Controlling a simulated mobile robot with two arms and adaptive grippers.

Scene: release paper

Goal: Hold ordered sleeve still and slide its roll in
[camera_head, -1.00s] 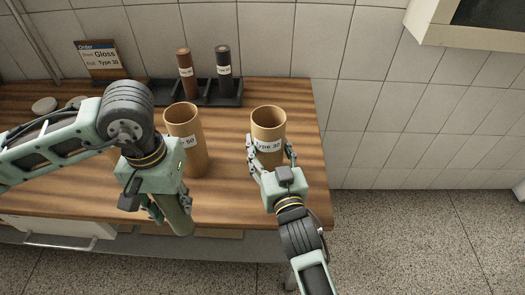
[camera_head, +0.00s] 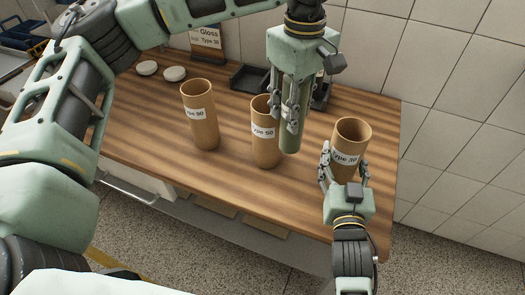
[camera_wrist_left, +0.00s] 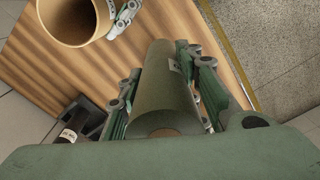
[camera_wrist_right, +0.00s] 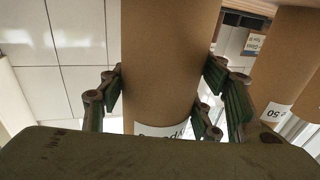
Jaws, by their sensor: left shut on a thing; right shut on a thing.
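The ordered Type 30 sleeve (camera_head: 352,140) is a brown open-topped tube standing upright at the table's right side. My right gripper (camera_head: 343,172) is shut around its lower part; the right wrist view shows fingers on both sides of the sleeve (camera_wrist_right: 168,60). My left gripper (camera_head: 289,112) is shut on a green roll (camera_head: 291,142), held upright with its lower end down, left of the Type 30 sleeve and apart from it. The left wrist view shows the roll (camera_wrist_left: 160,95) between the fingers and the sleeve's open mouth (camera_wrist_left: 75,18) at upper left. The order sign (camera_head: 206,38) reads Gloss, Type 30.
Two other brown sleeves stand to the left, a middle one (camera_head: 264,148) close to the held roll and a left one (camera_head: 201,125). A dark rack (camera_head: 250,78) stands behind, partly hidden by my left arm. Two pale discs (camera_head: 174,74) lie at back left.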

